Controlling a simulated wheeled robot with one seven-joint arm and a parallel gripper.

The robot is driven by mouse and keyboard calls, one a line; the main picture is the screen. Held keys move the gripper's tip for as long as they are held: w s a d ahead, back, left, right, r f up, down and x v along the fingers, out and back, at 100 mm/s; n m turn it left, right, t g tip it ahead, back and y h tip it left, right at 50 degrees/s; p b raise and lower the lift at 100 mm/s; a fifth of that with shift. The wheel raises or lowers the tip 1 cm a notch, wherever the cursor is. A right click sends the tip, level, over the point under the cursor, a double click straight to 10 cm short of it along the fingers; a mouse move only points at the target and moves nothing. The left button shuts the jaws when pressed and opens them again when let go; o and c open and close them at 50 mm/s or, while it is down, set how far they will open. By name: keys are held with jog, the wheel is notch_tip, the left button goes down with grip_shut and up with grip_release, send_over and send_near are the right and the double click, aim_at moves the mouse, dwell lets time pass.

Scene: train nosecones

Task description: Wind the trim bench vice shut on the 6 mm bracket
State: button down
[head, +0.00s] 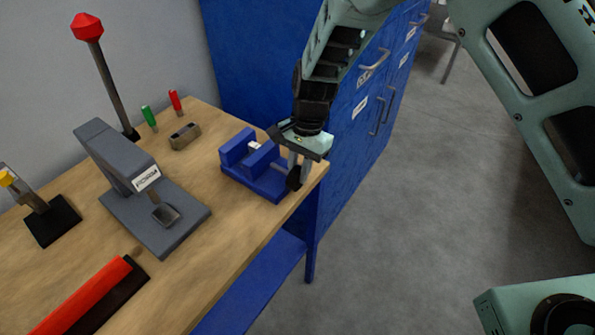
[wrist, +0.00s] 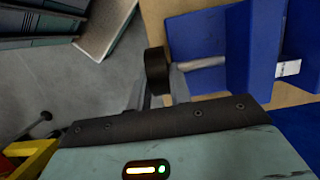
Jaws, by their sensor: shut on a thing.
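The blue trim bench vice (head: 265,185) stands near the bench's right edge. It also shows in the wrist view (wrist: 240,55). A small pale piece, which looks like the 6 mm bracket (head: 255,146), sits between its jaws; it shows beside a blue jaw in the wrist view (wrist: 288,69). I cannot tell whether both jaws touch it. The vice's dark round handle (wrist: 156,70) is on the end of a grey screw (wrist: 200,62). My gripper (head: 298,172) points down over the bench edge and is shut on this handle, one finger on either side.
The wooden bench top (head: 200,260) holds a grey press (head: 135,175), a red-knobbed lever (head: 110,75), green (head: 149,117) and red (head: 175,101) handled tools, and a grey block (head: 185,137). Blue cabinets (head: 345,130) stand behind my gripper. Floor (head: 430,210) is clear to the right.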

jog(key=g+y, duration=0.1)
jog(key=g+y+b, duration=0.1)
jog(key=g, duration=0.1)
jog(key=w+g+y, duration=0.1)
jog(key=shift+d+f+b, duration=0.35)
jog(key=shift+d, duration=0.05)
jog(key=shift+w+d+f+g+y+b, duration=0.15)
jog(key=shift+g+y+b, duration=0.4)
jog(key=shift+g+y, duration=0.3)
jog(key=shift+w+f+g+y+b, duration=0.1)
jog(key=shift+g+y+b, duration=0.5)
jog(key=shift+g, duration=0.45)
jog(key=c, duration=1.3)
grip_release()
jog(key=shift+b+v, duration=2.1)
jog(key=shift+v, duration=6.55)
